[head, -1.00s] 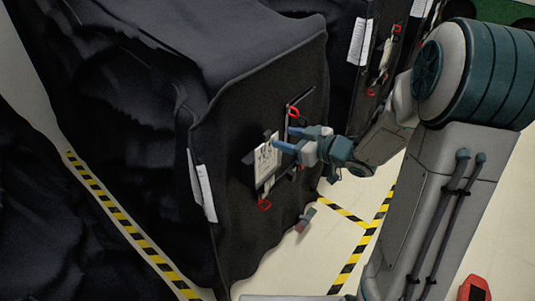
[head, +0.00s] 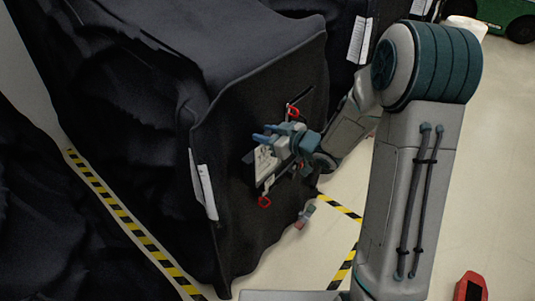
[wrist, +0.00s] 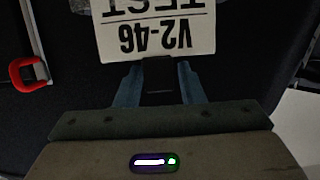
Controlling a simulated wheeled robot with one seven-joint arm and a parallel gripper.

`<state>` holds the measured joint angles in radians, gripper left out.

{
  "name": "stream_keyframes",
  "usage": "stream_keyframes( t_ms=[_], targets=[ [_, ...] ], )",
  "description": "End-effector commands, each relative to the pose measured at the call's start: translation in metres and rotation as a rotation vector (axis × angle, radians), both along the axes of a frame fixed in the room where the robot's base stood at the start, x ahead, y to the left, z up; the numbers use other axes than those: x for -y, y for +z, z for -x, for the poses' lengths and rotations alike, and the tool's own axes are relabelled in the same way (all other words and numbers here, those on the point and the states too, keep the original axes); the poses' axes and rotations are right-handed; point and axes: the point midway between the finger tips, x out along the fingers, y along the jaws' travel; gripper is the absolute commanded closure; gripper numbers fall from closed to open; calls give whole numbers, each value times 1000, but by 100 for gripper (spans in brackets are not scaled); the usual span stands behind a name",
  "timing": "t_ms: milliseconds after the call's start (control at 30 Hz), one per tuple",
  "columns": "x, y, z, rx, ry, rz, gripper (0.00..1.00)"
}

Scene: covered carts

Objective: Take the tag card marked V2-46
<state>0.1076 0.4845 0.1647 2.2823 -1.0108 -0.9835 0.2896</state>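The white tag card marked V2-46 (head: 265,163) hangs on the front of the black covered cart (head: 255,110). In the wrist view the card (wrist: 157,28) is upside down at the top, with "TEST" partly cut off above the number. My gripper (head: 272,132) is at the card's upper edge. In the wrist view my gripper (wrist: 158,76) has its two blue fingers apart, with a dark tab between them beside the card's edge. I cannot tell whether the fingertips touch the card.
Red hooks (head: 264,202) sit around the card; one (wrist: 28,73) is at the left in the wrist view. A white sheet (head: 203,186) hangs at the cart's corner. Another covered cart (head: 345,20) stands behind. Striped floor tape (head: 130,226) borders the cart.

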Motion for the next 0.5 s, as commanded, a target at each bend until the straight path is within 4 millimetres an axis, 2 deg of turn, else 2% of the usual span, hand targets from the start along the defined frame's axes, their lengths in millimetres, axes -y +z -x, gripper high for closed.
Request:
stream_keyframes(
  t_ms=[33,100,500],
  targets=[
    [0,0,0,0,0,0,80],
    [0,0,0,0,0,0,99],
    [0,3,0,1,0,0,100]
  ],
)
